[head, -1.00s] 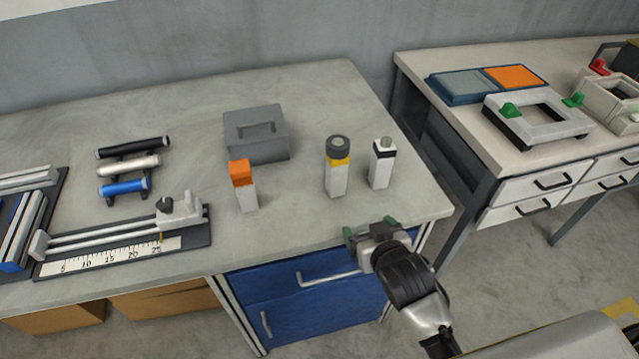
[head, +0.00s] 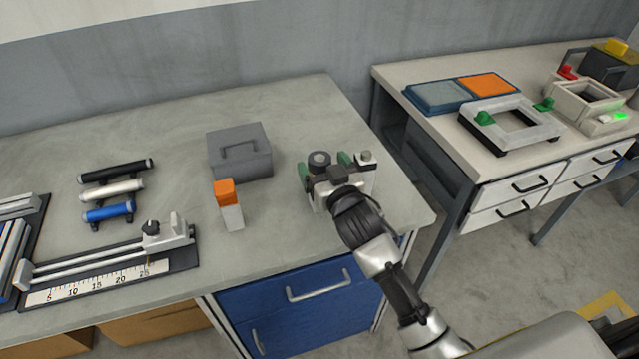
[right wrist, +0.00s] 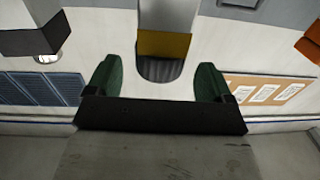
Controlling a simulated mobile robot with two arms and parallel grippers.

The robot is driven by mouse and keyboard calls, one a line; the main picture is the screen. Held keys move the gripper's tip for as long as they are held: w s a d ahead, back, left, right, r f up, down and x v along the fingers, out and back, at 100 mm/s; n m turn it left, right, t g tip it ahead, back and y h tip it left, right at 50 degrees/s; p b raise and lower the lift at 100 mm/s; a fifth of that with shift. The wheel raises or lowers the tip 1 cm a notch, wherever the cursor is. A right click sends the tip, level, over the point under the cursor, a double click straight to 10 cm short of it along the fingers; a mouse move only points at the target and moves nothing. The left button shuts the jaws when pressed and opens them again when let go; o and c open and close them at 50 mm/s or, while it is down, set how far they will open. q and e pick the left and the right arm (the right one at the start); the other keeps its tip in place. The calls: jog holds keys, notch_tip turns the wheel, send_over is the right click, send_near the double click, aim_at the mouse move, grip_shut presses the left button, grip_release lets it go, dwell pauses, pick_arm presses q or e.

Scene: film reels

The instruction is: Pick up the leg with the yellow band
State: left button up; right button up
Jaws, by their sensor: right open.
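The leg with the yellow band shows in the right wrist view as a pale post with a yellow band (right wrist: 164,45) and a dark ribbed cap. In the right wrist view, the cap lies between the green fingers (right wrist: 158,82), with a gap on both sides. My left gripper is not in view.
A leg with a black band (head: 364,158) stands close to the right of my gripper. An orange-topped leg (head: 231,215) and a grey box (head: 240,152) stand to the left. A measuring rail (head: 110,270) and several rods lie farther left. A second table (head: 390,75) is at right.

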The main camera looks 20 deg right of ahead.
jog(key=w, duration=0.2)
jog(key=shift+w+f, duration=0.1)
jog(key=shift+w, duration=0.25)
jog(key=shift+s, duration=0.1)
jog(key=shift+c, duration=0.8)
jog(key=c, duration=1.2)
jog(key=shift+c, duration=0.5)
jog(key=shift+r, duration=0.2)
